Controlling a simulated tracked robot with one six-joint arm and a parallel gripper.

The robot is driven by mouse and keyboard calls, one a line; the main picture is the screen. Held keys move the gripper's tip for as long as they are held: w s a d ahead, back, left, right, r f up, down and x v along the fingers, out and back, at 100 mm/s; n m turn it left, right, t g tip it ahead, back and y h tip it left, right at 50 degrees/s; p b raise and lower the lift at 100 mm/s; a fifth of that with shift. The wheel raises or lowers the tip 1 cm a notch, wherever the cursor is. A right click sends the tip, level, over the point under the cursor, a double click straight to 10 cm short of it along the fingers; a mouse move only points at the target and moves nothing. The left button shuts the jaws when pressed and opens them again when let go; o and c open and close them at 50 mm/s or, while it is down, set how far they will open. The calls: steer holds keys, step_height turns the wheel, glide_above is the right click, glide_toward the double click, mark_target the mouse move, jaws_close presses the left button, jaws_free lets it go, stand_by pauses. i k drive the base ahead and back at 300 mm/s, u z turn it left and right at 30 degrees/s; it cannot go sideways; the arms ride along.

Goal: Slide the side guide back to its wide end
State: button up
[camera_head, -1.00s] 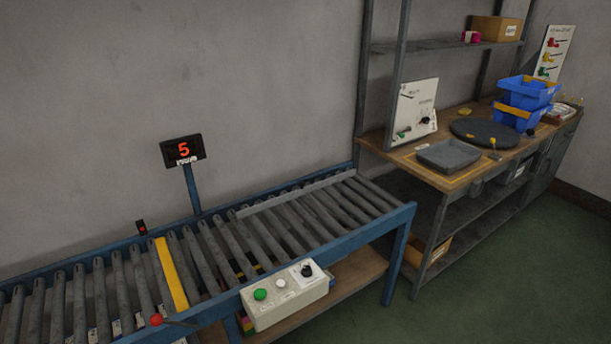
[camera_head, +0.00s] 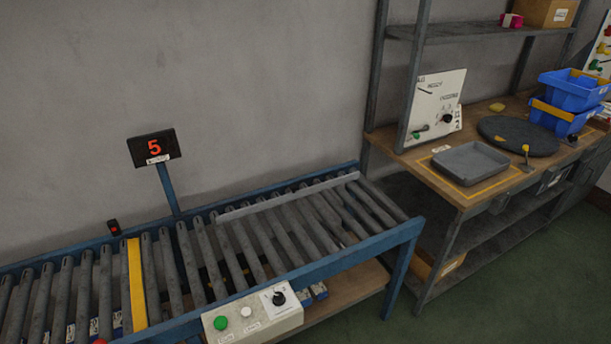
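The side guide (camera_head: 287,196) is a long, thin light-grey bar lying over the rollers of the conveyor (camera_head: 352,243), near its far rail. It runs from left of the middle toward the conveyor's right end and looks slightly angled to the rail. A knob or handle on it cannot be made out. My gripper is not in this view, and nothing touches the guide.
A control box (camera_head: 252,316) with a green button and black dial is on the conveyor's near side. A yellow strip (camera_head: 137,284) crosses the rollers at left. A display (camera_head: 154,147) reading 5 stands behind. A workbench (camera_head: 415,163) with a grey tray (camera_head: 470,162) stands at right.

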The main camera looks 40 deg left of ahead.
mark_target(293, 195)
steer(key=i, duration=1.15)
steer(key=u, duration=3.35)
steer(key=i, duration=0.5)
steer(key=z, duration=0.2)
